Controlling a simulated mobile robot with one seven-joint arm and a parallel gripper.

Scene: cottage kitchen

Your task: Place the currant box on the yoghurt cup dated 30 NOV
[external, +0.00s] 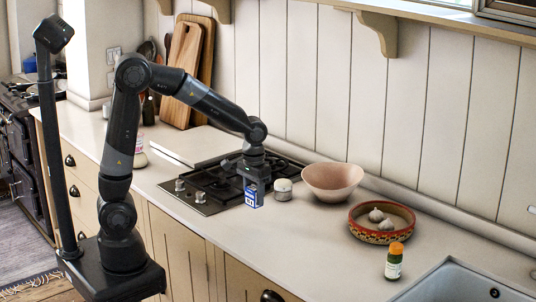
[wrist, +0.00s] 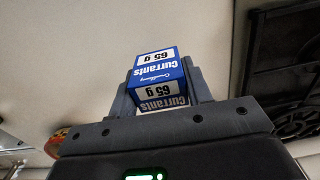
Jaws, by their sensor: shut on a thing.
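The blue and white currant box (external: 253,198) is between the fingers of my gripper (external: 254,184), which is shut on it. In the wrist view the box (wrist: 157,67) shows "Currants" and "65 g" upside down, with my gripper (wrist: 160,88) on its two sides. In the external view the box is low over the counter by the hob's front right corner; I cannot tell whether it touches. A small pale cup (external: 283,190) stands just right of the box, apart from it. No date is readable on the cup. The cup is not clear in the wrist view.
A black gas hob (external: 208,190) lies left of and behind my gripper. A pink bowl (external: 333,182) stands right of the cup. A patterned dish (external: 381,237) holds garlic. An orange-capped jar (external: 394,262) stands near the sink (external: 462,283). The counter in front of the cup is clear.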

